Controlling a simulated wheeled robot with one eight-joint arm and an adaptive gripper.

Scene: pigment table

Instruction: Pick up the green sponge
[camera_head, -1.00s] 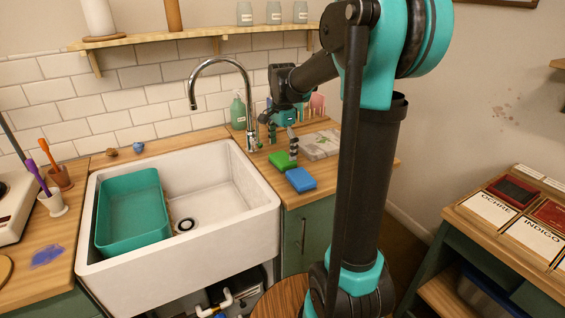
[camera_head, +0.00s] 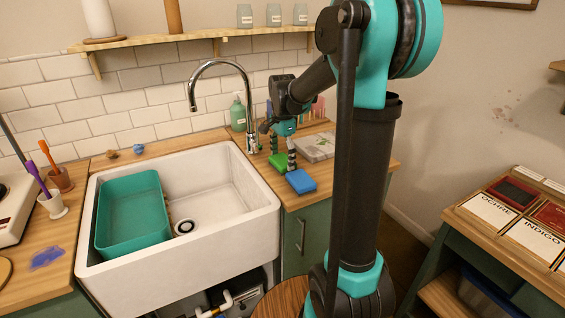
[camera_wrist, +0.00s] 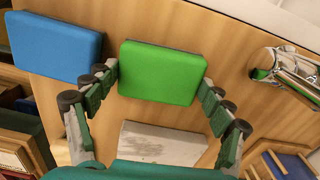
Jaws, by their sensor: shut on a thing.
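The green sponge (camera_head: 279,161) lies on the wooden counter right of the sink, beside the blue sponge (camera_head: 301,181). In the wrist view the green sponge (camera_wrist: 161,72) sits between the two fingers of my gripper (camera_wrist: 160,85), with a fingertip against its left and right sides. My gripper (camera_head: 282,160) reaches down over the sponge in the head view and is shut on it. The blue sponge (camera_wrist: 56,46) is just left of the left finger in the wrist view. I cannot tell if the green sponge touches the counter.
The white sink (camera_head: 232,180) with a teal basin (camera_head: 133,212) is to the left. The tall faucet (camera_head: 249,110) and a green soap bottle (camera_head: 238,114) stand close behind my gripper. A grey patterned slab (camera_head: 318,146) lies on the counter to the right.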

